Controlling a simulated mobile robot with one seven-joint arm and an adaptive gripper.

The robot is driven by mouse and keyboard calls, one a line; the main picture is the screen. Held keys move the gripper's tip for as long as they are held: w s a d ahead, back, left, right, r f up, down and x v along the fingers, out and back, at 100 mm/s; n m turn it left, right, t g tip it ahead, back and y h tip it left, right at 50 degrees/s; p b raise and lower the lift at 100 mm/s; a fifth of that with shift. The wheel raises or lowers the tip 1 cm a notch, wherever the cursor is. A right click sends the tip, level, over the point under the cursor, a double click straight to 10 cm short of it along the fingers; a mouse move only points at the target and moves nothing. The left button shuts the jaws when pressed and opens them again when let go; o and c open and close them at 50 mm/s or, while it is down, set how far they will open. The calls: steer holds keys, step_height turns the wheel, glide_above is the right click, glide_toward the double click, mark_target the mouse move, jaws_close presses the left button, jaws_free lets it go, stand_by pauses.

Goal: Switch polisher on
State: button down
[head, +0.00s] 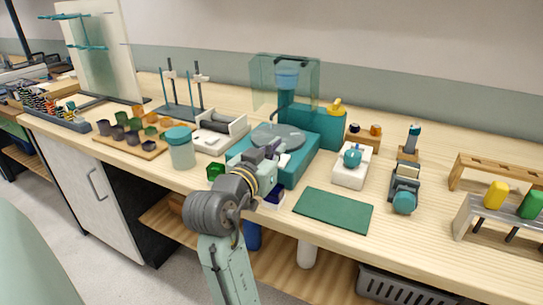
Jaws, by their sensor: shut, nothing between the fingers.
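The polisher (301,157) is a teal machine on the bench, with a round grey disc (277,137) on top and a clear shield (262,80) at its back. My gripper (265,153) is shut and empty. In the head view it overlaps the front left of the polisher, just below the disc; I cannot tell whether it touches. My arm and gripper hide much of the polisher's front face. A small green block-like part (215,170) shows left of my wrist, and a dark blue part (275,198) shows right of it. I cannot make out which part is the switch.
A teal-lidded jar (181,150) stands close left of my gripper, beside a white device (219,132). A green mat (333,210) lies right of my wrist. A small white device with a teal knob (350,174) stands behind it. The bench front edge runs below my wrist.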

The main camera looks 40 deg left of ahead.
steer(key=r+b+v, duration=0.1)
steer(key=b+v, duration=0.1)
steer(key=v, duration=0.8)
steer(key=shift+b, duration=0.4)
steer(key=shift+d, duration=0.1)
